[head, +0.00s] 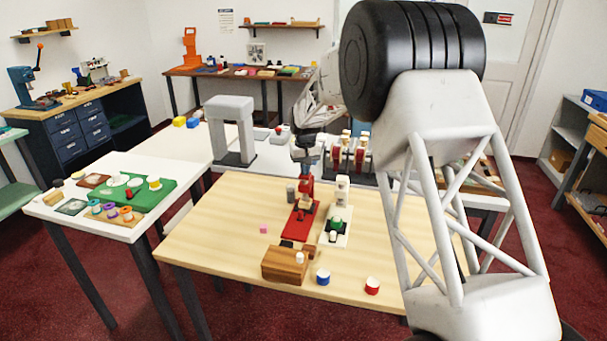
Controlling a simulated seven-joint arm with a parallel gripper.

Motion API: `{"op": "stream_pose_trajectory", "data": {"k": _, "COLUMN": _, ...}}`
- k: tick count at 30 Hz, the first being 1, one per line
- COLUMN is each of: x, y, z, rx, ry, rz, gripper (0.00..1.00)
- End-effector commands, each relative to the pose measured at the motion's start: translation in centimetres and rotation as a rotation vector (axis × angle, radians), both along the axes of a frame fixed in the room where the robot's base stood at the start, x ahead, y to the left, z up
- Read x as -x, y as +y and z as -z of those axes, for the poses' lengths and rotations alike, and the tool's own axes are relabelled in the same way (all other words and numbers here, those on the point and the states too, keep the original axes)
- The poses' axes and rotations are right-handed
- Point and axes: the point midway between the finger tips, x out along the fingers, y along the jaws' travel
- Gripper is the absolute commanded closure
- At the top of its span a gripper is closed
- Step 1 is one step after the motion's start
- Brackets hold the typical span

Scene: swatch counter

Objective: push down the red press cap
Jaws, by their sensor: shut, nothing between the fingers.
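A red press (300,222) with a red base plate and a red upright stands on the light wooden table. My gripper (305,168) is shut and empty, at the top of the red press. Its fingertips and the press top are small and overlap in the head view, so I cannot tell whether they touch. The press cap is not clear under my gripper. A white press (337,235) with a dark and green middle stands just right of the red one.
A wooden block (284,264), a blue-and-white cup (323,277) and a red-and-white cup (372,286) stand near the table's front edge. A small pink cube (263,229) lies left. The table's left part is clear. A grey arch (232,128) stands behind.

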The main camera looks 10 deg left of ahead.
Motion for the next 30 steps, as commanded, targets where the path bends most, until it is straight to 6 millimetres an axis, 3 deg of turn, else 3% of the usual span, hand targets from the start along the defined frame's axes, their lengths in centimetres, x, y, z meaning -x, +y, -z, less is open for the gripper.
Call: {"op": "stream_pose_trajectory", "data": {"k": 30, "x": 0.0, "y": 0.0, "z": 1.2, "rx": 0.002, "ry": 0.003, "rz": 0.0, "gripper": 1.0}}
